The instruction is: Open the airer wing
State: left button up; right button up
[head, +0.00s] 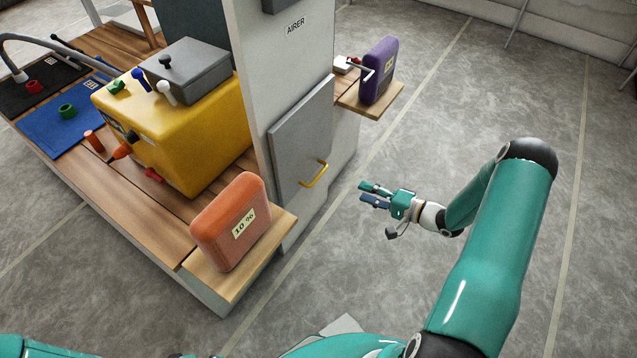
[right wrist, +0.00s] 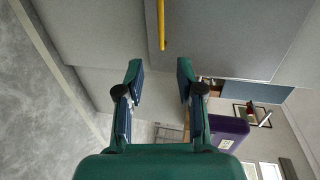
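The airer wing (head: 296,135) is a grey panel on the side of the white cabinet marked AIRER (head: 270,60). It appears to lie flat against the cabinet. Its yellow bar handle (head: 315,174) is at the lower right of the panel. My right gripper (head: 363,192) is open and empty, to the right of the handle and apart from it. In the right wrist view the handle (right wrist: 162,25) stands beyond the gap between the open fingers (right wrist: 158,72). My left gripper is out of view.
An orange block marked 10 % (head: 216,236) stands on the wooden shelf's near corner. A purple block (head: 380,72) stands on a small shelf right of the cabinet. A yellow box (head: 195,140) fills the bench to the left. The floor (head: 440,110) around my right gripper is clear.

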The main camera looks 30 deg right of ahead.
aim_at(319, 175)
jog(key=shift+b+x, duration=2.35)
jog(key=shift+x, duration=5.85)
jog(key=shift+c, duration=0.3)
grip_shut()
